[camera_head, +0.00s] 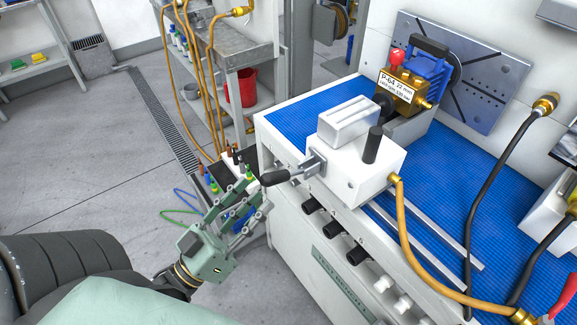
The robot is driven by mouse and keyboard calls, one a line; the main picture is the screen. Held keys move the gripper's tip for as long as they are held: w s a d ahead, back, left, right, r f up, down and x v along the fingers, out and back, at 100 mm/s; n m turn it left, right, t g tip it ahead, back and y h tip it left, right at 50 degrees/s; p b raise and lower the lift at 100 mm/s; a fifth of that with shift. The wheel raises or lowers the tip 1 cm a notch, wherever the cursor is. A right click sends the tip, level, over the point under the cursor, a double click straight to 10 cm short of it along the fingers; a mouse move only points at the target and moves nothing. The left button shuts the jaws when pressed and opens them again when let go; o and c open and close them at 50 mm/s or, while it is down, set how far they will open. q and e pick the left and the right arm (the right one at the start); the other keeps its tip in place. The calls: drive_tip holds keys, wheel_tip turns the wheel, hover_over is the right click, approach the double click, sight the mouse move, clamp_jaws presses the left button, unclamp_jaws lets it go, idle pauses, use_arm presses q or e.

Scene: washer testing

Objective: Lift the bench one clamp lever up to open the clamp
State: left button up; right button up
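The white clamp block (352,172) sits at the front edge of the bench's blue mat, with a grey block (348,118) on top. A lever with a black grip (275,178) sticks out roughly level from its left side, past the bench edge. My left gripper (258,191) is just left of and slightly below the grip's end. Its two fingers are spread with a gap between them and nothing visible in it. I cannot tell if a fingertip touches the grip. My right gripper is out of view.
A brown hose (407,240) runs from the clamp block across the bench. A blue and brass part labelled P-64 (420,75) stands behind it. Black knobs (312,206) line the bench front. A short black post (373,145) rises from the block. Open floor lies left.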

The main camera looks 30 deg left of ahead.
sight(275, 178)
use_arm(q)
drive_tip(key=p+x, duration=0.1)
drive_tip(key=x, duration=0.5)
drive_tip(key=shift+w+d+r, duration=0.15)
drive_tip(key=shift+w+r, duration=0.1)
drive_tip(key=shift+w, duration=0.05)
drive_tip(key=shift+c, duration=0.4)
clamp_jaws()
